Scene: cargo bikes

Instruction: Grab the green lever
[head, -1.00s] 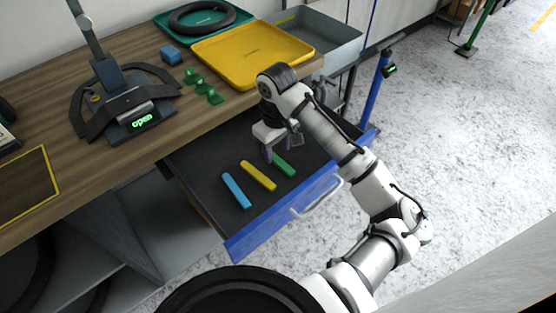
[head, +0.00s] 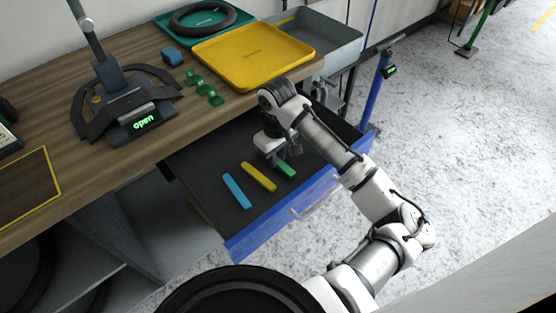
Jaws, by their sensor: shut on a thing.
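The green lever (head: 288,170) lies in the open drawer (head: 213,175), at the right of a row of three levers. My gripper (head: 279,160) points down over the green lever, with its fingers at the lever's upper part. It is shut on the green lever, and the fingers and hand hide part of it. The yellow lever (head: 259,177) lies just to the left, close to my fingers. The blue lever (head: 236,191) lies farther left.
The drawer has a blue front (head: 290,205) with a handle. Above it on the wooden bench stand a yellow tray (head: 250,55), small green parts (head: 204,87), a blue block (head: 172,56) and a clamp stand reading "open" (head: 143,122). A grey bin (head: 325,40) is behind.

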